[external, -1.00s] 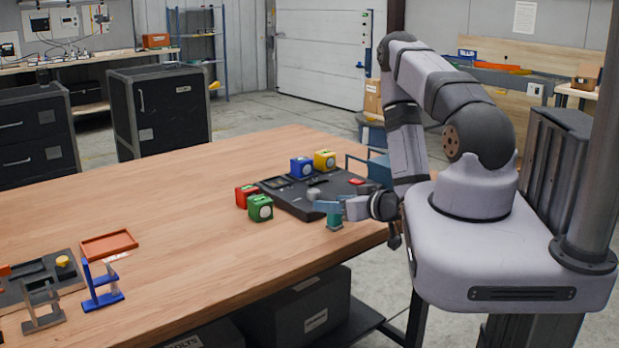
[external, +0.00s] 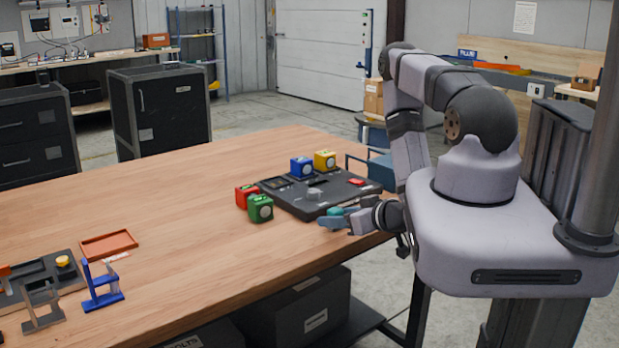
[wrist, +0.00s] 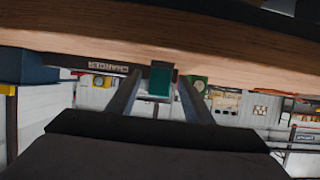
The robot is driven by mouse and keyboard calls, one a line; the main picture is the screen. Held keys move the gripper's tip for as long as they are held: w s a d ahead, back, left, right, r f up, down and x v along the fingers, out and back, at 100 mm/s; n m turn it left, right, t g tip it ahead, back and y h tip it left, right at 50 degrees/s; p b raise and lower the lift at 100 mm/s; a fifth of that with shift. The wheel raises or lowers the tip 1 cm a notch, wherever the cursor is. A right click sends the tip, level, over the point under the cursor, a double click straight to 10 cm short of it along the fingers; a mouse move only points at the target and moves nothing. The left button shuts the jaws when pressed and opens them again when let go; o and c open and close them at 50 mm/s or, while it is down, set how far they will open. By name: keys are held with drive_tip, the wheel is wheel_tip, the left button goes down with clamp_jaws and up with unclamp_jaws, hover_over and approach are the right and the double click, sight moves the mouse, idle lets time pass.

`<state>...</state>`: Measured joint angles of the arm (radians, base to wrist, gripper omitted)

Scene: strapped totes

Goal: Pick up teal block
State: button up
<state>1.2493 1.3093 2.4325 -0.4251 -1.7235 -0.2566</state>
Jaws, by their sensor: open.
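The teal block (external: 336,211) is at the table's near right edge, in front of the black tray, and my gripper hides part of it in the external view. In the wrist view, the teal block (wrist: 160,79) stands between my two fingers. My gripper (external: 332,221) is low over the table at the block, and its fingers (wrist: 158,82) are open, one on each side. A gap seems to show on both sides of the block.
A black tray (external: 300,202) lies just behind. An orange tray (external: 108,245) and blue stand (external: 101,289) are far left. The table's middle is clear.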

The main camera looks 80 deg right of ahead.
sight(335, 209)
drive_tip(key=shift+w+d+f, duration=0.25)
drive_tip(key=shift+w+d, duration=0.25)
clamp_jaws()
drive_tip(key=shift+r, duration=0.25)
drive_tip(key=shift+r+b, duration=0.35)
drive_tip(key=shift+r, duration=0.5)
wheel_tip(335, 209, up, 6)
drive_tip(key=p, duration=0.3)
drive_tip(key=shift+r+p, duration=0.95)
